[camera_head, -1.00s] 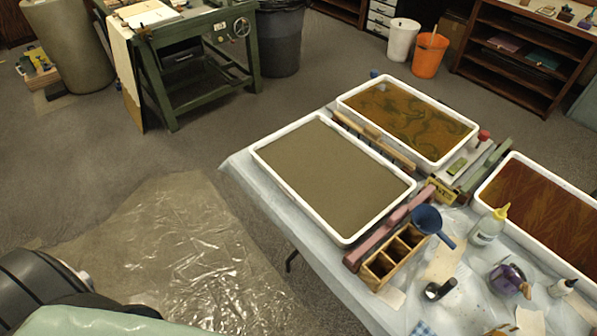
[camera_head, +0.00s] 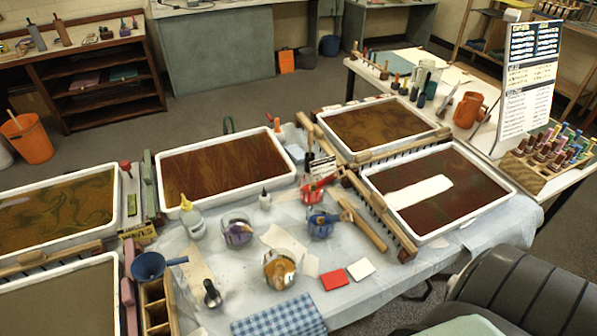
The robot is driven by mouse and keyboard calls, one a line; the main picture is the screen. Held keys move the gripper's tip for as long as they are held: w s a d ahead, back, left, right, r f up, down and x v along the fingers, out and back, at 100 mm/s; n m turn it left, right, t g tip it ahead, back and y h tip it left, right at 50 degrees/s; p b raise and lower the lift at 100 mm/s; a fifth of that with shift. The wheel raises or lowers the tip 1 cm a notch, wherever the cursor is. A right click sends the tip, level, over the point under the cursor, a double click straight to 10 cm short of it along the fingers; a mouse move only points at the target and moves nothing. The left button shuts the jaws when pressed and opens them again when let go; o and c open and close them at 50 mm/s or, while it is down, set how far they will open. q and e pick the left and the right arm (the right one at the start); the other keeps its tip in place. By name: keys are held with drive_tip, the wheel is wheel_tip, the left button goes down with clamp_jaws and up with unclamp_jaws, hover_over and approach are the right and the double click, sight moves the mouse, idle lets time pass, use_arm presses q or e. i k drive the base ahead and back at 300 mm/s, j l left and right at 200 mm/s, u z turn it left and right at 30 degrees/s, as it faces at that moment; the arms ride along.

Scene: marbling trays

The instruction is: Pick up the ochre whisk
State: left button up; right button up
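A glass jar with ochre contents (camera_head: 279,268) stands near the front of the covered table (camera_head: 262,302). Something pale sits in its mouth, but I cannot tell whether it is the ochre whisk. I cannot pick out the whisk for certain. A jar with purple contents (camera_head: 237,233) stands behind it to the left, and a jar with blue contents (camera_head: 320,223) behind it to the right. Neither gripper shows. Dark and pale green parts of my own body fill the lower right corner.
White trays of dark liquid ring the jars: one behind (camera_head: 288,178), one at right (camera_head: 513,192), others left. A sign (camera_head: 527,85) stands at right.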

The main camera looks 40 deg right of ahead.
sight(280, 266)
drive_tip(key=z, duration=0.9)
drive_tip(key=j, duration=0.2)
drive_tip(key=k+z, duration=0.05)
